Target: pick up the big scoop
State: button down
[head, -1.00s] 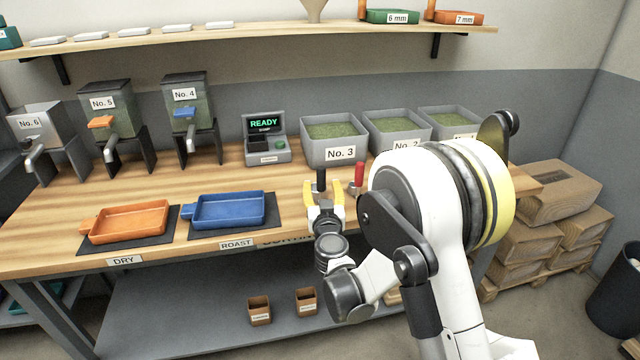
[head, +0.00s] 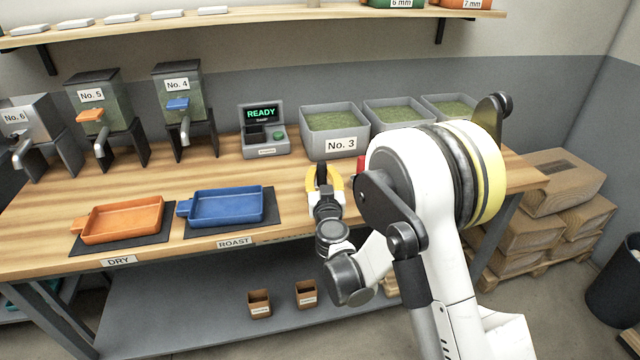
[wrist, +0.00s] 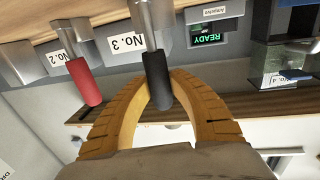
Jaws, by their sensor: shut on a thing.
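A scoop with a black handle (wrist: 156,78) and a metal head (wrist: 153,16) shows in the wrist view. My gripper (wrist: 162,76) has its two yellow fingers shut on this black handle, one on each side. A second scoop with a red handle (wrist: 84,82) is apart from the fingers, to the left in the wrist view. In the head view most of the red handle (head: 361,164) is hidden behind my arm.
The No. 3 bin (head: 336,148) stands behind the gripper, with two more bins to its right. The READY device (head: 265,150) is to its left. A blue tray (head: 226,217) and an orange tray (head: 122,236) lie further left. A shelf (head: 250,19) runs above.

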notch_tip(320, 180, up, 10)
jog(key=p, duration=0.4)
dwell(0.5)
